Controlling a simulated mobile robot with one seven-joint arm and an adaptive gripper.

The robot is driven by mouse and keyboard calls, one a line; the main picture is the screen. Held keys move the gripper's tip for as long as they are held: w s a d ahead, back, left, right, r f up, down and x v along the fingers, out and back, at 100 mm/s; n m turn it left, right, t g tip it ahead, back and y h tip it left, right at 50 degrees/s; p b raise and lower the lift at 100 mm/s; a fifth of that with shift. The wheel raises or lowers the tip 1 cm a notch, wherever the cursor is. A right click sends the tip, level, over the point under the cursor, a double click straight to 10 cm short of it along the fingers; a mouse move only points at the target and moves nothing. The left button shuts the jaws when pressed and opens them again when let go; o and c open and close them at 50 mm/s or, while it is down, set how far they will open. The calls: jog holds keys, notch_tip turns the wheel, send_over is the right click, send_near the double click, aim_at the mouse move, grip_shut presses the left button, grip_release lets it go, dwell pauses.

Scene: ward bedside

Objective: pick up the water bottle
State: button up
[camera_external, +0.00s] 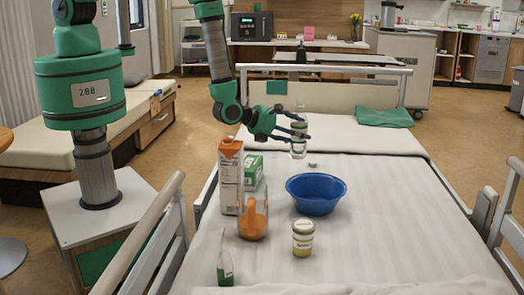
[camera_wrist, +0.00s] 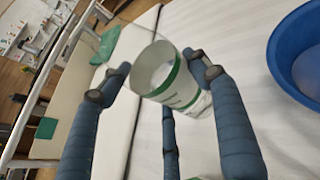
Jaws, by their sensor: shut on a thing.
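The water bottle (camera_external: 298,148) is a small clear cylinder with a white and green label, near the pillow end of the bed. My gripper (camera_external: 298,127) comes in from the left and is shut on it, with fingers on both sides. In the wrist view, the bottle (camera_wrist: 168,75) sits tilted between the fingers of my gripper (camera_wrist: 163,80). One end of it shows as a pale round, with a green band around it. I cannot tell whether its base touches the bed.
A blue bowl (camera_external: 316,194) stands just in front of the bottle. An orange and white carton (camera_external: 230,178), a green box (camera_external: 253,170), an orange jug (camera_external: 252,222) and a yellow jar (camera_external: 303,238) stand nearer. Bed rails (camera_external: 150,232) line the sides.

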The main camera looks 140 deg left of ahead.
jog(key=shift+r, duration=0.6)
jog(key=shift+r, duration=0.1)
jog(key=shift+w+d, duration=0.1)
jog(key=shift+w, duration=0.05)
dwell(0.5)
